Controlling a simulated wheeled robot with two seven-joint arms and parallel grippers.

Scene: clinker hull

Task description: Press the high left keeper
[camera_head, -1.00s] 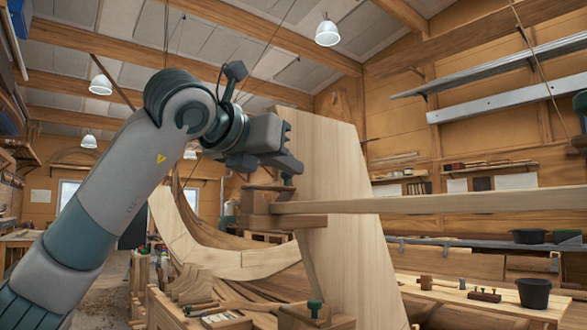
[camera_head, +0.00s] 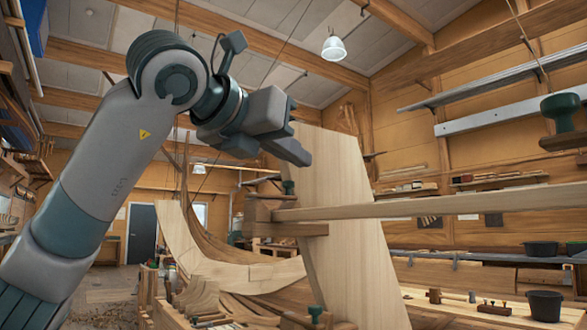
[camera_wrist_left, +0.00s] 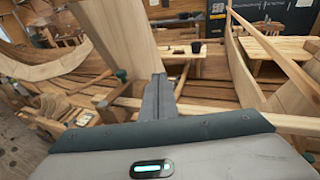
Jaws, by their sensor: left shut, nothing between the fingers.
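The high left keeper (camera_head: 288,187) has a dark green knob on a wooden block (camera_head: 268,207). It sits where the long pale plank (camera_head: 430,204) meets the tall wooden board (camera_head: 345,250). My left gripper (camera_head: 302,157) is shut and empty. In the head view it appears just above the green knob, with a visible gap. The wrist view shows the closed fingers (camera_wrist_left: 158,85) over the work; a green knob (camera_wrist_left: 122,75) lies to their left, but I cannot tell which keeper it is. My right gripper is out of view.
Another green-knobbed keeper (camera_head: 562,113) stands at the right edge, and a lower green knob (camera_head: 315,313) shows at the bottom. Black buckets (camera_head: 545,305) stand on the right bench. The curved hull planks (camera_head: 215,262) lie behind. Open air surrounds the gripper above the plank.

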